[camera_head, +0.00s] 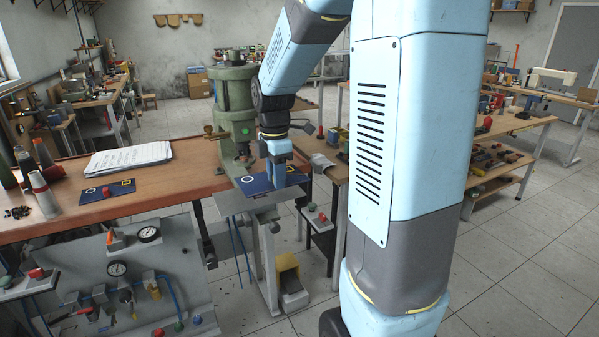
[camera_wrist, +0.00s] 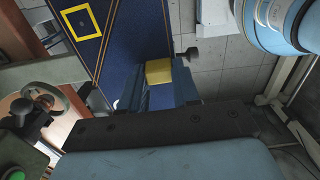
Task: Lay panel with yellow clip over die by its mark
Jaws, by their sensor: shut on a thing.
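My gripper (camera_head: 281,180) is shut on the yellow clip (camera_wrist: 158,72) of a dark blue panel (camera_head: 259,185). The panel also shows beyond the fingers in the wrist view (camera_wrist: 140,35). It has a white ring mark (camera_head: 247,179) at its left end in the head view. A yellow square mark (camera_wrist: 78,20) shows on blue at the upper left of the wrist view. The panel is at the front of the green press (camera_head: 236,105), over its grey plate (camera_head: 255,203). I cannot make out the die; contact between panel and press is unclear.
Another blue panel with a red clip (camera_head: 106,191) lies on the wooden bench (camera_head: 185,178), near a paper stack (camera_head: 128,158). A gauge panel (camera_head: 150,275) hangs at the bench front. A yellow pedal (camera_head: 288,270) stands on the floor. The press column is close behind my gripper.

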